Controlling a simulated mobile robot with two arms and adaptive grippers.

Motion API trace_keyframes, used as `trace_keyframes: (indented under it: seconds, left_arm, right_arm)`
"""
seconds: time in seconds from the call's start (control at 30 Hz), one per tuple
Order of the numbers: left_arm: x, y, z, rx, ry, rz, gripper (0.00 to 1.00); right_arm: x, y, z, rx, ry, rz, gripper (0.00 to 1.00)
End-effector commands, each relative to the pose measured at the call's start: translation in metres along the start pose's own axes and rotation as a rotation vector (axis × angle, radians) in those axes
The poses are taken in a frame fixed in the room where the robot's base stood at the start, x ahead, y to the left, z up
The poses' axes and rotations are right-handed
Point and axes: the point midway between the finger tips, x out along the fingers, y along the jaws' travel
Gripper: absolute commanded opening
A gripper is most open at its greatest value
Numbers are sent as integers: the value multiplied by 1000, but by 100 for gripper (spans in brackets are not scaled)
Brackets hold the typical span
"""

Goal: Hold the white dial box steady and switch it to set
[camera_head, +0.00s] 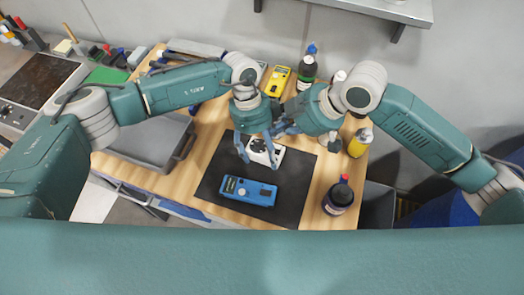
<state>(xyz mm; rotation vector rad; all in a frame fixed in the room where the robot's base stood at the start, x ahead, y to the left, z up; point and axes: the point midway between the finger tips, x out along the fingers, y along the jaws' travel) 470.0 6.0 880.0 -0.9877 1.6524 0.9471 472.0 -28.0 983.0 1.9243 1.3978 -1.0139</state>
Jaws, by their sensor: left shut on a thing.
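The white dial box (265,152) sits on the black mat (220,165) on the wooden table, partly hidden by my grippers; its dial shows as a dark round spot, and I cannot read its setting. My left gripper (258,158) is shut on the white dial box, with its fingers at the box's left side and over it. My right gripper (276,134) is at the box's upper edge, close to the left one; whether its fingers are open or shut is hidden.
A blue device (248,191) lies on the mat just below the box. A grey tray (150,142) lies left.

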Motion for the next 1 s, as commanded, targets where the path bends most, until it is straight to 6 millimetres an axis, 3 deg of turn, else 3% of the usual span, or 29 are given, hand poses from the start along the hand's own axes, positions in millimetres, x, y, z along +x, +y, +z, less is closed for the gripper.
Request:
trace_keyframes:
  seconds: [0.2,0.23,0.33,0.73,1.0]
  left_arm:
    - [1,-1,3,-3,-4,-3,24]
    - [1,-1,3,-3,-4,-3,68]
    - [1,-1,2,-3,-3,-2,88]
    - [-6,-1,1,-1,-1,-3,88]
    - [-57,-2,1,-1,-1,-4,88]
  right_arm:
    - [0,0,0,0,0,1,0]
    - [0,0,0,0,0,1,0]
    - [0,0,0,0,0,1,0]
    - [0,0,0,0,0,1,0]
    - [0,0,0,0,0,1,0]
